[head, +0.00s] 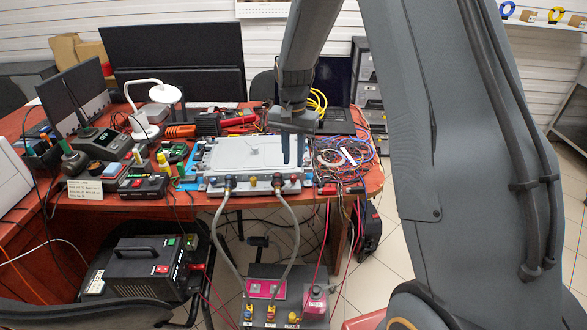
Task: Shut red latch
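A grey flat unit (250,158) lies on the red-brown table, with fittings along its front edge. A small red part (277,178) shows at the right hose fitting, and a dark fitting with a bluish part (229,180) is at the left one. They are too small to tell which latch is open or shut. Two grey hoses (297,225) run from these fittings down to a dark box (262,291) with coloured connectors. My gripper (293,158) points down over the right part of the unit, above and behind the red part. Its finger gap is not clear, and I see nothing held.
Tangled wires (345,155) lie right of the unit. A white lamp (150,100), bench instruments (143,186) and yellow bottles crowd the left. A black power unit (155,268) stands below left. Red cables hang at the table's front right.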

